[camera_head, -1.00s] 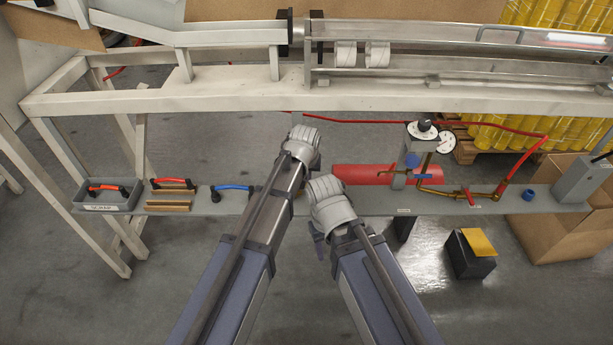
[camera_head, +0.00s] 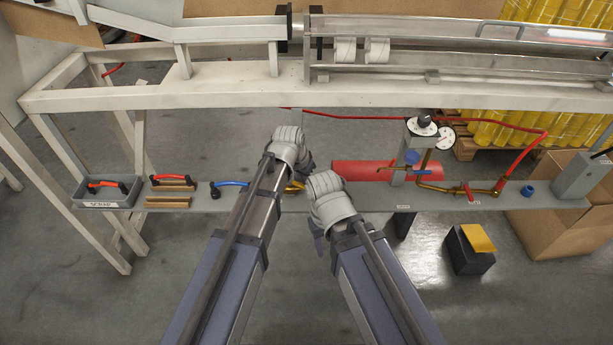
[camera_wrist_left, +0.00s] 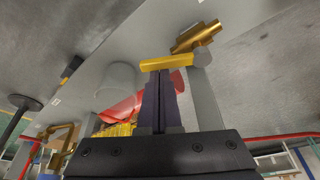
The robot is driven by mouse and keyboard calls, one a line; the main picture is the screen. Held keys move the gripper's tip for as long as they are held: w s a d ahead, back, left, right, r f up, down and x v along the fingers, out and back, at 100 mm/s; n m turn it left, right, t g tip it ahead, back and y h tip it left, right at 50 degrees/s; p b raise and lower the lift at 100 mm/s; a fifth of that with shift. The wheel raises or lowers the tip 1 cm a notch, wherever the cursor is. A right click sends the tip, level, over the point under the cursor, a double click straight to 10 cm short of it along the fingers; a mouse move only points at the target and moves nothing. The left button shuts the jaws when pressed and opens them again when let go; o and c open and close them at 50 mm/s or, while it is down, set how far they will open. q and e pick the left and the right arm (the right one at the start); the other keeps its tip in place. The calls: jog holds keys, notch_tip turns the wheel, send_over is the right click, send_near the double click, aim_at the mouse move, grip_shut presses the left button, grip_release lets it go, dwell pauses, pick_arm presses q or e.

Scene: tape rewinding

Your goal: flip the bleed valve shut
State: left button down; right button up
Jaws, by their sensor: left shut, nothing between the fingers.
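A brass valve with a yellow lever (camera_wrist_left: 170,62) shows in the left wrist view, beside a grey post. In the head view a small yellow-brass piece (camera_head: 295,186) shows between my two wrists, mostly hidden by my left arm. My left gripper (camera_wrist_left: 162,78) is shut and empty, with its tips at the underside of the lever in the picture. I cannot tell if they touch it. In the head view its fingers are hidden behind the left wrist.
A grey shelf (camera_head: 375,199) runs under the white frame. A red cylinder (camera_head: 362,171) and brass piping with a gauge (camera_head: 446,137) stand right of my arms. A scrap tray (camera_head: 105,204), a blue-handled tool (camera_head: 232,184) and brown strips lie left.

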pick_arm(q)
jog(key=m, duration=0.2)
jog(key=s+a+m+h, duration=0.1)
jog(key=shift+s+m+g, duration=0.25)
jog(key=shift+m+g, duration=0.15)
jog(key=m, duration=0.1)
jog(key=s+a+m+g, duration=0.1)
jog(key=m, duration=0.3)
jog(key=shift+s+a+g+h, duration=0.2)
jog(key=shift+a+g+h, duration=0.1)
jog(key=shift+h, duration=0.1)
jog(key=shift+s+a, duration=0.25)
jog(key=shift+a, duration=0.35)
